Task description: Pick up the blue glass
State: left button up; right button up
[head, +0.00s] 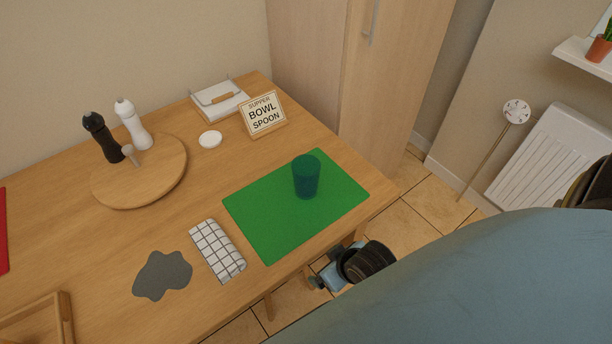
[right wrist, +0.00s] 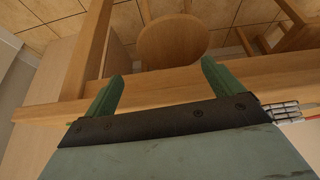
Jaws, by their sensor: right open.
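The blue glass (head: 306,177) stands upright on the green mat (head: 253,225) near the table's right edge in the head view. It looks dark teal and see-through. My right gripper (head: 322,272) is beside the table edge, low and in front of the mat, apart from the glass and partly hidden by my arm. In the right wrist view my right gripper (right wrist: 161,80) shows two green fingers spread wide with nothing between them. The glass does not show in that view. My left gripper is not in view.
A grid-patterned cloth (head: 217,251) and a grey patch (head: 162,275) lie left of the mat. A sign (head: 263,114), a white disc (head: 210,139) and a round board (head: 140,172) with two mills are further back. The table edge (right wrist: 180,84) crosses the right wrist view near the fingers.

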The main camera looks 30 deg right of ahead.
notch_tip(320, 180, up, 6)
jog(key=w, duration=0.1)
jog(key=m+t+p, duration=0.1)
jog(key=m+t, duration=0.1)
jog(key=t, duration=0.6)
send_near(300, 161)
jog(key=shift+b+x, duration=1.15)
jog(key=shift+x, duration=3.1)
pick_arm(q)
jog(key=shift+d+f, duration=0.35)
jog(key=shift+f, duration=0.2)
pick_arm(e)
jog(key=shift+c, duration=0.2)
jog(key=c, duration=1.5)
